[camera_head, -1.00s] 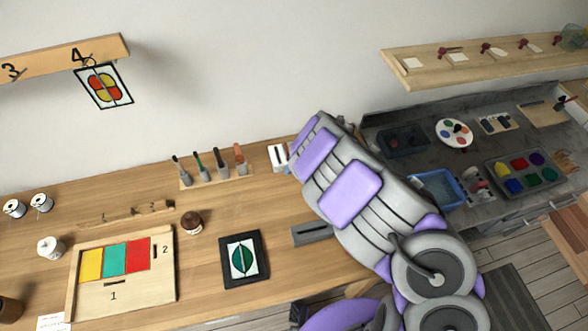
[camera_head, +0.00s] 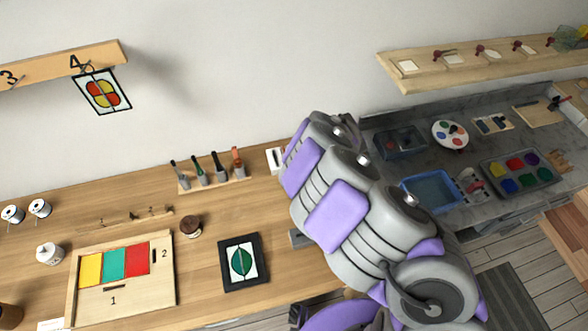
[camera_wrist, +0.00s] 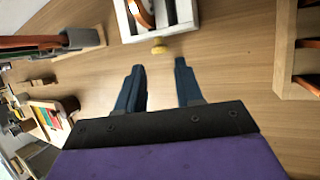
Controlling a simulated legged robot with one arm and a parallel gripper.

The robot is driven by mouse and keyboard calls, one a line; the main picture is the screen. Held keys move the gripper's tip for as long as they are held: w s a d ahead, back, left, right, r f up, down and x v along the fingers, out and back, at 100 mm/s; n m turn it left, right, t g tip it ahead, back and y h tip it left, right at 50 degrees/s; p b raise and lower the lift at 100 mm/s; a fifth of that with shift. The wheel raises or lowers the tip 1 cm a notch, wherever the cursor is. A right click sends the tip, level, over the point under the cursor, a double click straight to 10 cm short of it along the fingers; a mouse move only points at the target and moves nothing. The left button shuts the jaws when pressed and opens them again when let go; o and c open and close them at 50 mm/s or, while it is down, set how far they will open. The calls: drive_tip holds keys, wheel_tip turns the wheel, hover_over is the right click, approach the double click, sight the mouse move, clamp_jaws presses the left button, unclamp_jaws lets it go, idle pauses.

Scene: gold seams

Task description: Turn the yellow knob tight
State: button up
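The yellow knob (camera_wrist: 158,50) shows in the wrist view, small and at the near edge of a white frame-like fixture (camera_wrist: 182,20). My gripper (camera_wrist: 159,68) is open, with its two dark blue fingers apart and nothing between them. The knob lies just beyond the fingertips, roughly in line with the gap, and no contact shows. In the head view, the white fixture (camera_head: 273,160) stands at the back of the bench, partly covered by my arm. The knob and my gripper are hidden behind my arm there.
A wooden tool rack (camera_head: 214,186) with several upright tools stands left of the fixture. A framed leaf panel (camera_head: 227,274) and a tray of coloured panels (camera_head: 168,290) lie on the bench. In the wrist view, a wooden rack (camera_wrist: 288,85) is close on the right.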

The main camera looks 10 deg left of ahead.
drive_tip(key=p+v, duration=0.1)
drive_tip(key=v, duration=1)
drive_tip(key=shift+r, duration=0.2)
